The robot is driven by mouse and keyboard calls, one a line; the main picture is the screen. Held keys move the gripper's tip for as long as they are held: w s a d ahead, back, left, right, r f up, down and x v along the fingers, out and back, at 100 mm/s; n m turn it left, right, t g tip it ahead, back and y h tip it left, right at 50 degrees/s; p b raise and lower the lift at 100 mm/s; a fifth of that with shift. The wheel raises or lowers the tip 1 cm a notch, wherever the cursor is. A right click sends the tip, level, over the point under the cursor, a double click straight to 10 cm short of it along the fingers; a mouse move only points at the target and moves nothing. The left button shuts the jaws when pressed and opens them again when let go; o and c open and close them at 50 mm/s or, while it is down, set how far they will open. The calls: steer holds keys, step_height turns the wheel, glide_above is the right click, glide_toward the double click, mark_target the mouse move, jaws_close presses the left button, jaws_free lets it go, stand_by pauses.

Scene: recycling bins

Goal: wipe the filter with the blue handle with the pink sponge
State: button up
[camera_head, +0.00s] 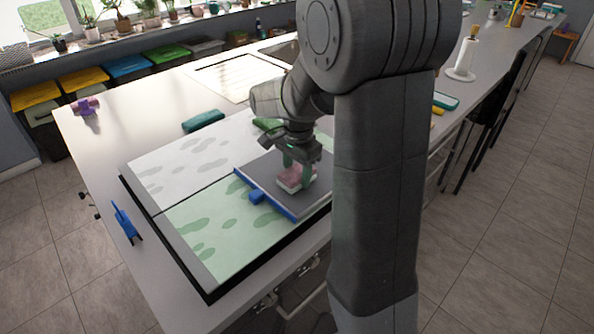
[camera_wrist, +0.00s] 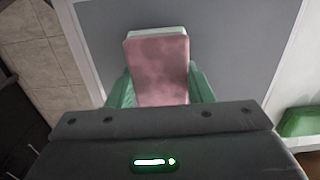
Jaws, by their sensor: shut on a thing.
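The pink sponge (camera_head: 292,178) is between the green fingers of my gripper (camera_head: 299,166). In the wrist view the sponge (camera_wrist: 158,68) shows a pink face and a pale far edge, with a green finger on each side. My gripper (camera_wrist: 160,90) is shut on it. The filter with the blue handle (camera_head: 256,196) lies on the board, a flat grey panel with a blue edge along its near left side. The sponge is over the grey panel (camera_wrist: 240,40); I cannot tell whether it touches it. My arm hides the panel's right part.
The filter lies on a black-rimmed board with green-spotted panels (camera_head: 165,172). A teal item (camera_head: 203,121) lies behind it, a blue tool (camera_head: 127,222) at its left, and a purple object (camera_head: 85,106) at the far left corner. Coloured bins (camera_head: 82,80) stand beyond the table.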

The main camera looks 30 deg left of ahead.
steer(key=shift+f, duration=0.35)
steer(key=shift+w+d+r, duration=0.15)
steer(key=shift+w+d, duration=0.05)
steer(key=shift+w, duration=0.5)
steer(key=shift+w+d+p, duration=0.15)
steer(key=shift+w+d, duration=0.05)
steer(key=shift+w, duration=0.45)
steer(key=shift+w+d+p, duration=0.15)
steer(key=shift+w, duration=0.45)
steer(key=shift+s+a+f, duration=0.1)
steer(key=shift+s+a, duration=0.05)
steer(key=shift+s, duration=0.4)
steer(key=shift+s+a+f, duration=0.1)
steer(key=shift+s, duration=0.4)
steer(key=shift+s+a, duration=0.15)
steer(key=shift+s, duration=0.35)
steer(key=shift+s+a, duration=0.15)
steer(key=shift+s, duration=0.35)
steer(key=shift+r, duration=0.1)
